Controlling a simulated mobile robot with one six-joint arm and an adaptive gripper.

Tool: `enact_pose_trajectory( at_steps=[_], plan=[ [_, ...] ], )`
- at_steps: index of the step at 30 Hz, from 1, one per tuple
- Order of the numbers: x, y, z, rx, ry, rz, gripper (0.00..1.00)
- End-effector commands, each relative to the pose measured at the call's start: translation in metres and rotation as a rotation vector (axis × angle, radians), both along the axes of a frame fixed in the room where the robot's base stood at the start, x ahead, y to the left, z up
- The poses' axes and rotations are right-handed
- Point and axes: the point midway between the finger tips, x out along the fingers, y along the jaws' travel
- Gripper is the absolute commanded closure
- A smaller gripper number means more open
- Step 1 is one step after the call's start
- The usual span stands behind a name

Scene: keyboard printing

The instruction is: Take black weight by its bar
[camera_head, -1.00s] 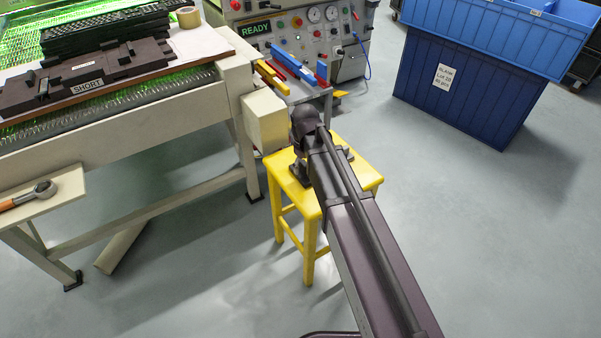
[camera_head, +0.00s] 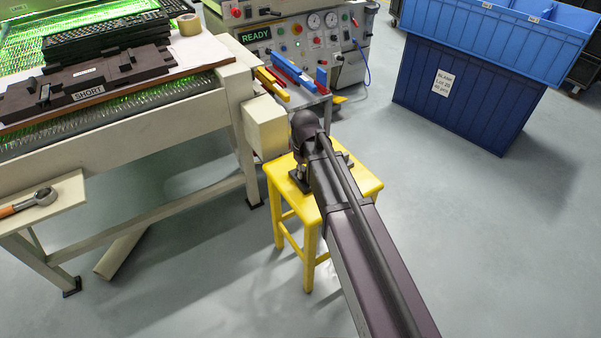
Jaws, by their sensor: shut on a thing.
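My gripper (camera_head: 299,182) is at the yellow stool (camera_head: 366,190), low beside the end of my arm. Only a small dark part of it shows, and my arm covers most of it. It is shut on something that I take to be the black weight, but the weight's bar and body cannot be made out. A small dark piece (camera_head: 346,160) shows past the right side of my arm, above the stool top. I cannot tell whether it belongs to the weight or to my gripper, or whether the weight touches the stool.
A cream-framed table (camera_head: 150,124) with dark keyboard parts (camera_head: 90,75) stands left of the stool. A control panel (camera_head: 300,38) and a small cart with coloured bars (camera_head: 290,75) stand behind. Blue crates (camera_head: 470,95) stand back right. The floor at right is clear.

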Motion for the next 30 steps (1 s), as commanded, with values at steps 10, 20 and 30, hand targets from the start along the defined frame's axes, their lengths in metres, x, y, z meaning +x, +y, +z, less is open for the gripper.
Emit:
enact_pose_trajectory(
  at_steps=[10,20,30],
  plan=[
    [0.000,0.000,0.021,-0.001,-0.001,0.000,1.00],
    [-0.013,-0.002,0.033,-0.001,-0.001,0.001,1.00],
    [-0.069,-0.009,0.038,-0.001,-0.001,0.002,1.00]
  ],
)
